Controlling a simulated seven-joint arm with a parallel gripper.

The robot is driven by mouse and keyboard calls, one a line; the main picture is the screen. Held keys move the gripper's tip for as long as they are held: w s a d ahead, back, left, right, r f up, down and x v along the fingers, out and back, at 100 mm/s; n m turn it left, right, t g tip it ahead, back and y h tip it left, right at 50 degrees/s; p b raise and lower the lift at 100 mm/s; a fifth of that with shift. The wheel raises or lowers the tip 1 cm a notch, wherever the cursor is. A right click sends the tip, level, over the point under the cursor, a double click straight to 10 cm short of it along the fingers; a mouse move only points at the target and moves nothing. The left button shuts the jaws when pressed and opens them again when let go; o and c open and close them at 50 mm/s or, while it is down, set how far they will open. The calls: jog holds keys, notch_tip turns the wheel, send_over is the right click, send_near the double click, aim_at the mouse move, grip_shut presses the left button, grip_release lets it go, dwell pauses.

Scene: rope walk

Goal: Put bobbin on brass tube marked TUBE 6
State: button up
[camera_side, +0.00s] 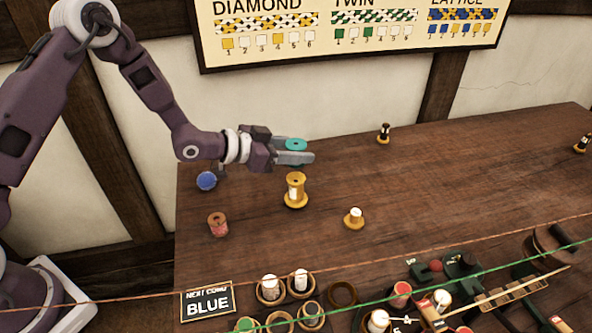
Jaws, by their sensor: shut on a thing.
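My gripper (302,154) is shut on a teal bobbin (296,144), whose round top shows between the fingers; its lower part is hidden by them. In the picture it is just above a yellow spool (296,191) that stands upright on the table. The machine (445,290) at the lower right holds several bobbins, one red-topped (401,289) and one white (378,321). No TUBE 6 marking is readable, so I cannot tell which post is that brass tube.
Round wooden cups (342,294) sit at the front beside a BLUE sign (208,301). Orange and green strands cross the front. The table's right middle is mostly clear.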

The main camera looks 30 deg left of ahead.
aim_at(297, 178)
notch_tip(297, 178, down, 5)
jog(key=shift+r, duration=0.1)
jog(key=o, duration=1.3)
